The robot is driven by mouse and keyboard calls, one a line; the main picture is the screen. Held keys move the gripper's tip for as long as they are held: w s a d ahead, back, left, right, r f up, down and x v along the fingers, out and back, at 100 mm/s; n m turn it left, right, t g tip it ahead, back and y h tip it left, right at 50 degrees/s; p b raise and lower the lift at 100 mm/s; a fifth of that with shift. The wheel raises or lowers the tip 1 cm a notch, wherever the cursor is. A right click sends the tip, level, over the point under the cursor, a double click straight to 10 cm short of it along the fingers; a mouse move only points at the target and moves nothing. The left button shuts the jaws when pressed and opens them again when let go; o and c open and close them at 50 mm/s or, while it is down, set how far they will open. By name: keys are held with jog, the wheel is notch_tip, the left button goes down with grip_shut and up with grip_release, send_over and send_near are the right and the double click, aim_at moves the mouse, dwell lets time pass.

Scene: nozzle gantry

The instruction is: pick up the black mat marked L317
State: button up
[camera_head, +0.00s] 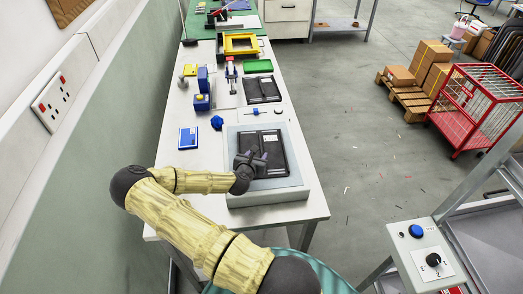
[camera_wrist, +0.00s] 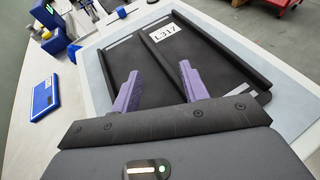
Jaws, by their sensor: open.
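The black mat marked L317 (camera_wrist: 178,58) lies flat on a grey raised block (camera_head: 300,183) at the near end of the white table. Its white label shows at the far edge in the wrist view. The mat also shows in the head view (camera_head: 273,147), partly covered by my gripper. My gripper (camera_head: 252,160) is over the near part of the mat. In the wrist view its two purple fingers (camera_wrist: 160,88) stand apart with nothing between them but the mat's surface beyond. I cannot tell whether the fingertips touch the mat.
A second black mat (camera_head: 262,89) lies farther up the table. A wall runs along the left. A control panel (camera_head: 425,250) stands at the right.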

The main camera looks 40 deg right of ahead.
aim_at(260, 155)
dwell(0.3)
jog(key=p+x, duration=0.2)
jog(key=x, duration=0.2)
jog(key=shift+w+d+r+p, duration=0.15)
jog(key=shift+w+d+p, duration=0.1)
jog(key=shift+p, duration=0.15)
jog(key=shift+w+d+f, duration=0.15)
jog(key=shift+d+f, duration=0.05)
jog(key=shift+f, duration=0.05)
grip_shut()
